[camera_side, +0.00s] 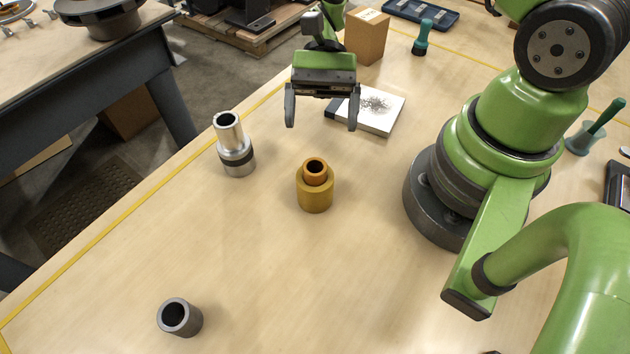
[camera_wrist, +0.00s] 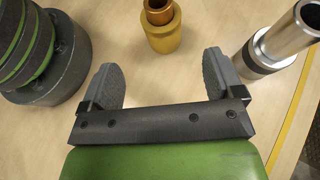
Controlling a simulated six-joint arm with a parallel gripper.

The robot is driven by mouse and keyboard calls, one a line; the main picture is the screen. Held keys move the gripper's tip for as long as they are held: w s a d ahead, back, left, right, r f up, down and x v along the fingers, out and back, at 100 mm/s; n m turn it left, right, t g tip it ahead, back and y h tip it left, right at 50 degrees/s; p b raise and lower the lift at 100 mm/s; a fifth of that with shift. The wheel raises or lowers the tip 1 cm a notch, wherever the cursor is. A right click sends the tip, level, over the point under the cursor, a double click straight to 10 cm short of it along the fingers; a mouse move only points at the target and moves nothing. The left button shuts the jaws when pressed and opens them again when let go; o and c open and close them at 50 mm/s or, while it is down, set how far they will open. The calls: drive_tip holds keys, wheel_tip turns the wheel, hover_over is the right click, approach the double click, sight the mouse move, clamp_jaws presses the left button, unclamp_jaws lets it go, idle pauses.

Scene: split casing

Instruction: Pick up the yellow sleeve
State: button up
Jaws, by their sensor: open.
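The yellow sleeve (camera_side: 315,193) stands upright on the table in the middle of the side view, with an orange-brown ring-shaped part (camera_side: 317,171) seated in its top. In the wrist view the sleeve (camera_wrist: 163,37) is at the top centre, beyond the fingertips, and the orange-brown part (camera_wrist: 158,12) is cut by the frame's top edge. My gripper (camera_side: 321,118) is open and empty, its two fingers wide apart. It hangs above the table, behind the sleeve in the side view and apart from it. In the wrist view my gripper's fingers (camera_wrist: 163,75) frame clear tabletop.
A silver cylinder with a dark band (camera_side: 234,145) stands left of the sleeve. A grey hollow sleeve (camera_side: 180,317) is near the front left. A white printed box or book (camera_side: 378,111) lies behind, near a cardboard box (camera_side: 366,37). The table around the yellow sleeve is clear.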

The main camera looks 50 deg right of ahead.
sight(315, 187)
drive_tip(key=shift+s+a+f+y, duration=0.15)
drive_tip(key=shift+s+f+y, duration=0.05)
drive_tip(key=shift+f, duration=0.2)
drive_tip(key=shift+s+a+f+y, duration=0.15)
drive_tip(key=shift+s+f+y, duration=0.05)
drive_tip(key=shift+f, duration=0.2)
drive_tip(key=x, duration=0.4)
drive_tip(key=shift+f, duration=0.1)
drive_tip(key=x, duration=0.5)
drive_tip(key=shift+a+f, duration=0.15)
drive_tip(key=shift+f, duration=0.05)
drive_tip(key=shift+w, duration=0.1)
drive_tip(key=c, duration=1.6)
drive_tip(key=shift+r, duration=0.1)
